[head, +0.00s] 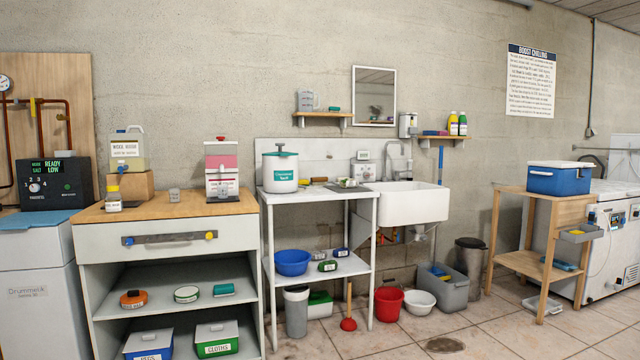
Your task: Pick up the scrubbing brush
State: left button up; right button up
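I cannot pick out the scrubbing brush with certainty. A small yellowish item (319,180) lies on the white table (367,196) beside a white pot with a green lid (280,171); it is too small to identify. An upright blue handle (441,163) stands by the right side of the sink (415,206); its lower end is hidden. Neither of my grippers is in view.
A wooden-topped cabinet (165,207) at left holds containers on top and tins on its shelf. A red bucket (389,303), a white bowl (420,301) and a grey crate (447,291) stand on the floor. The tiled floor at front right is clear.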

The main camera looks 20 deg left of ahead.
aim_at(315, 181)
jog(key=u, duration=0.7)
jog(key=i, duration=0.2)
